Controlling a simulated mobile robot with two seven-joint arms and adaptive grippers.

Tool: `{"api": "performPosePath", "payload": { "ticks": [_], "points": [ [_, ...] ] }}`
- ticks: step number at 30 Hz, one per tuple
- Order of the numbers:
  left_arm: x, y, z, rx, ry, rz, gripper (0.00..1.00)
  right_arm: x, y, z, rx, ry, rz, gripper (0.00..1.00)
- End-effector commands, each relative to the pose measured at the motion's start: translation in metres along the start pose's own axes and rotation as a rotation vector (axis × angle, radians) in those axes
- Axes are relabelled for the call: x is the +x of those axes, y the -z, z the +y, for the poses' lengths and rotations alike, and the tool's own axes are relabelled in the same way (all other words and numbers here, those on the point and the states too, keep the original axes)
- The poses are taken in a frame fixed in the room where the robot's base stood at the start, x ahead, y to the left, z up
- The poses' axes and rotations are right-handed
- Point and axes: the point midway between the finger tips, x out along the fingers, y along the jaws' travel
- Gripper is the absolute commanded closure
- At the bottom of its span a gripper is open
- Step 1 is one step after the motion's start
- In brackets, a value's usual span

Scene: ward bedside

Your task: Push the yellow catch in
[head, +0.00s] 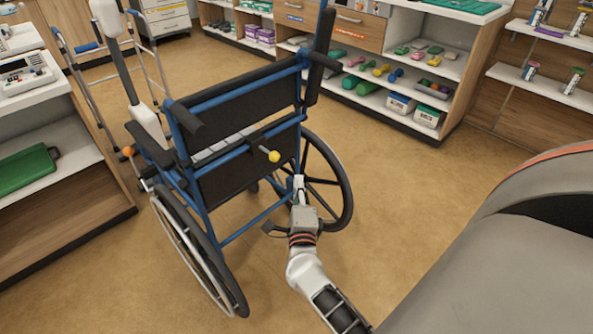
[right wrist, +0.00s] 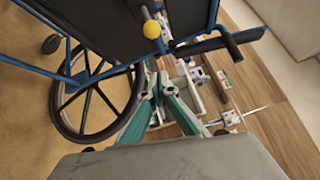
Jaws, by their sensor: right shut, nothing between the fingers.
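The yellow catch (head: 273,156) is a round knob on a short rod behind the dark backrest of a blue-framed wheelchair (head: 244,195). In the right wrist view the yellow catch (right wrist: 151,30) shows near the top middle, beyond my fingertips. My right gripper (head: 299,184) is shut and empty, a little below and to the right of the catch in the head view, apart from it. In the right wrist view my right gripper (right wrist: 152,82) shows its green fingers together, pointing up towards the wheelchair. My left gripper is not in view.
An orange knob (head: 128,151) shows at the wheelchair's left side. A large wheel (head: 330,185) stands close to my right gripper. A walking frame (head: 90,95) and white counter (head: 35,90) are at the left. Shelves (head: 440,75) line the back. The floor at right is clear.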

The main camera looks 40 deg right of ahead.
Motion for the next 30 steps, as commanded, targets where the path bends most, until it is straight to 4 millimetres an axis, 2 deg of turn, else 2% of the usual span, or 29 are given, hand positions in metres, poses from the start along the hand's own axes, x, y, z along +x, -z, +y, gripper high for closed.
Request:
{"api": "performPosePath", "payload": {
  "ticks": [1, 9, 12, 18, 30],
  "points": [
    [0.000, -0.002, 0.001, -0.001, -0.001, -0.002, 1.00, 0.011, 0.001, 0.001, 0.000, 0.001, 0.002, 1.00],
    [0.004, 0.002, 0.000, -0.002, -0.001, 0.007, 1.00, 0.062, 0.001, 0.001, -0.001, 0.000, 0.002, 1.00],
    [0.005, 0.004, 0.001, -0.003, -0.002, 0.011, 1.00, 0.062, -0.018, 0.004, 0.002, -0.004, 0.000, 1.00],
    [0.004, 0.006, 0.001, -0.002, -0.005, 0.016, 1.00, 0.067, -0.035, 0.003, -0.001, -0.003, 0.000, 1.00],
    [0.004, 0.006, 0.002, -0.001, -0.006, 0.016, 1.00, 0.068, -0.038, 0.000, 0.000, -0.001, 0.000, 1.00]
  ]
}}
